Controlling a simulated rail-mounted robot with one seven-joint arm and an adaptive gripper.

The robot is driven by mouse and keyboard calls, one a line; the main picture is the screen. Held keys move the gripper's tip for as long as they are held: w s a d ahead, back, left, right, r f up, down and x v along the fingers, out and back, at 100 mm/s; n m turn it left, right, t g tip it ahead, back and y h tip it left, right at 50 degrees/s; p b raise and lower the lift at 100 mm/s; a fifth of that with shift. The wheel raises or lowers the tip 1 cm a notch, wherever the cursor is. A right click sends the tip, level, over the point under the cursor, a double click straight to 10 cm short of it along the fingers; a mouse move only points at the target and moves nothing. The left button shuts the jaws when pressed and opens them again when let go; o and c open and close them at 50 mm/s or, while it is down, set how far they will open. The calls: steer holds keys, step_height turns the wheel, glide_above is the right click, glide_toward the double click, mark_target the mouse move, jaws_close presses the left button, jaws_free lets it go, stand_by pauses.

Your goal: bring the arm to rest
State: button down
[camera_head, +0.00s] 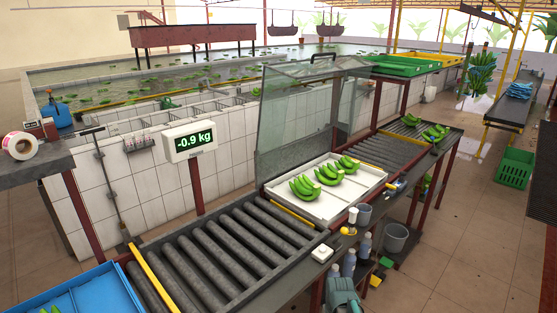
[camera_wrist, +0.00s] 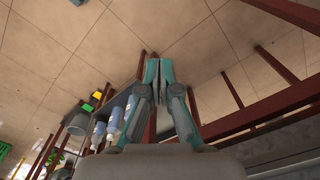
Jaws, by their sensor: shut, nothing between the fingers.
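My gripper (camera_wrist: 158,70) is shut and empty in the wrist view, its two teal-tipped fingers together over the tiled floor. A teal and grey part of my arm (camera_head: 343,293) shows at the bottom edge of the head view, in front of the roller conveyor. The gripper touches nothing that I can see. The rest of my arm is out of view.
The roller conveyor (camera_head: 222,248) runs diagonally, with bananas (camera_head: 304,186) on a white tray (camera_head: 350,193). Bottles (camera_head: 349,262), which also show in the wrist view (camera_wrist: 115,123), and a grey bucket (camera_head: 396,238) are close by. Open floor (camera_head: 450,265) lies right.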

steer(key=s+f+g+b, duration=0.2)
steer(key=s+f, duration=0.6)
steer(key=s, duration=0.3)
steer(key=s+f+g+b, duration=0.2)
steer(key=s+f, duration=0.7)
steer(key=s, duration=0.3)
steer(key=s+f+m+g+b, duration=0.1)
steer(key=s+f+g+b, duration=0.1)
steer(key=s+f, duration=0.6)
steer(key=s, duration=0.3)
steer(key=shift+s+a+f+g, duration=0.15)
steer(key=shift+a+f+g, duration=0.05)
steer(key=shift+g, duration=0.2)
